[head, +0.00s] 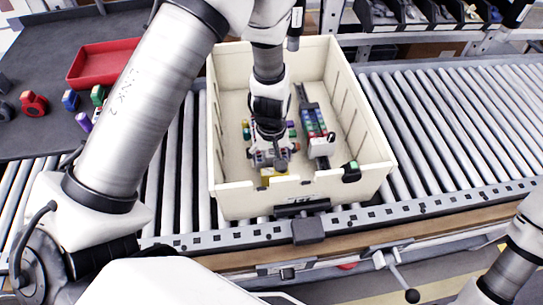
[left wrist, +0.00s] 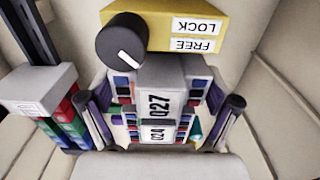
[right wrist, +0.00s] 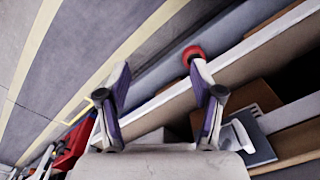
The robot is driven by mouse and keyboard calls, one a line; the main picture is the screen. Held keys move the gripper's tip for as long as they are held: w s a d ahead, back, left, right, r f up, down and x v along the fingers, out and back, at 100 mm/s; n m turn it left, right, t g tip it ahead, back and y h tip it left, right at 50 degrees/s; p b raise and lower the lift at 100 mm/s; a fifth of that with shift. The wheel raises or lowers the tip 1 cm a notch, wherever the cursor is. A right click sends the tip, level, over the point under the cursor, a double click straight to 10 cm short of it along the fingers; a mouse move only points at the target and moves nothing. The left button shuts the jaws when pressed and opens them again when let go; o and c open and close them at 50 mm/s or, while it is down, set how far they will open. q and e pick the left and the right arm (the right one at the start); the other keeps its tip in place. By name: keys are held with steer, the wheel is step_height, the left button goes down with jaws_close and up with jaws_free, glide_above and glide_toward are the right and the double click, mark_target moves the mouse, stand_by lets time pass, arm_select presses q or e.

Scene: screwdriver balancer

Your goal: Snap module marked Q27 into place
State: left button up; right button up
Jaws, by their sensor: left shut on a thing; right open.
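The grey module marked Q27 (left wrist: 156,105) shows in the left wrist view, with coloured pieces along both sides. My left gripper (left wrist: 165,103) has its fingers on either side of it and is shut on it. A module marked Q24 (left wrist: 153,134) sits close by, nearer the palm. Just past Q27 is a yellow block (left wrist: 226,18) marked LOCK and FREE with a black knob (left wrist: 121,41). In the head view my left gripper (head: 268,157) points down inside the cream crate (head: 232,199). My right gripper (right wrist: 161,92) is open and empty, away from the crate.
A rack with coloured modules (head: 315,130) stands to the right inside the crate. The crate's walls surround my left gripper. The crate rests on a roller conveyor (head: 440,125). A dark table with a red tray (head: 103,63) and small parts is at the left.

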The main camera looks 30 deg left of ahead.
arm_select(q)
steer(key=shift+s+f, duration=0.1)
steer(key=shift+f, duration=0.15)
stand_by(0.3)
steer(key=shift+f, duration=0.1)
stand_by(0.4)
steer(key=o, duration=1)
step_height(320, 180, up, 12)
